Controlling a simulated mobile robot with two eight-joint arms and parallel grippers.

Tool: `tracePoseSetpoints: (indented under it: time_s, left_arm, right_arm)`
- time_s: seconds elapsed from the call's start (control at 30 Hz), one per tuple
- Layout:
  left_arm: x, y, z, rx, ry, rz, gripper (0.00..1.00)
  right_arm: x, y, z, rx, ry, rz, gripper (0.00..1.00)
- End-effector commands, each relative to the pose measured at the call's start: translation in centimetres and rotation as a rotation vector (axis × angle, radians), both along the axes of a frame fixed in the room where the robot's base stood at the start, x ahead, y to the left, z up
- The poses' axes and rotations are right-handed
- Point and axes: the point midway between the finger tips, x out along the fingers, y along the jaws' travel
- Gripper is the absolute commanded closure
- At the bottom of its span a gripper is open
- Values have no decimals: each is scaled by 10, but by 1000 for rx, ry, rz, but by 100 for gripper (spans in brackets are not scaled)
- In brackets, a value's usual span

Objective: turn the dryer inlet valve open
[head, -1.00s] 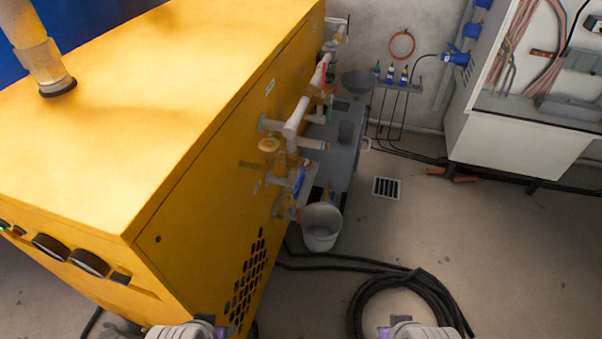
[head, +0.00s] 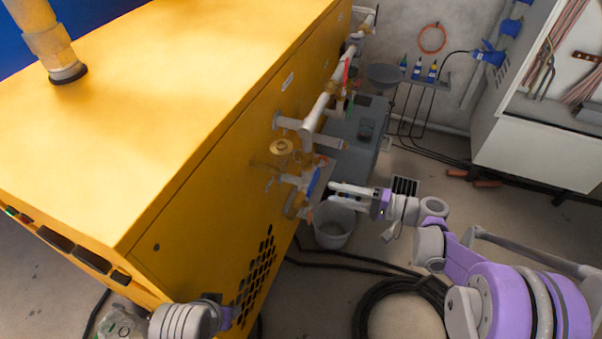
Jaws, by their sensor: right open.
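White pipework with valves (head: 308,135) runs along the right side of the yellow machine (head: 205,130). A valve with a blue lever (head: 314,184) sits low on the near end; its lever stands steeply, slightly tilted. A red lever (head: 346,72) shows on the pipework farther back. I cannot read which valve is the dryer inlet. My right gripper (head: 332,194) is open and empty, its fingers pointing left, just right of the blue lever; I cannot tell whether they touch. Part of my left arm shows at the bottom left; its fingers do not show.
A white bucket (head: 333,225) stands on the floor below the right gripper. A coiled black hose (head: 372,310) lies in front. A grey unit (head: 362,125) stands behind the valves, with a bottle rack (head: 425,82) by the wall and an open white cabinet (head: 535,140) at right.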

Motion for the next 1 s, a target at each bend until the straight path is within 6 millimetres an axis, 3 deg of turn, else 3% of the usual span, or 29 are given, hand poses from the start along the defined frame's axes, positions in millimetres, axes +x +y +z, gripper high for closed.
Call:
tracePoseSetpoints:
  time_s: [0.13, 0.27, 0.7, 1.0]
  left_arm:
    - [0, 0, 0, 0, 0, 0, 50]
    - [0, 0, -2, 0, 1, 0, 50]
    - [1, 0, -12, 0, 4, 0, 50]
    - [2, 0, -15, 0, 5, 0, 50]
  right_arm:
    - [9, -5, 1, 63, -23, -2, 49]
    - [12, 3, 2, 72, -26, -1, 49]
    - [36, 78, 1, 70, -25, 0, 49]
    - [43, 96, 2, 69, -25, -3, 49]
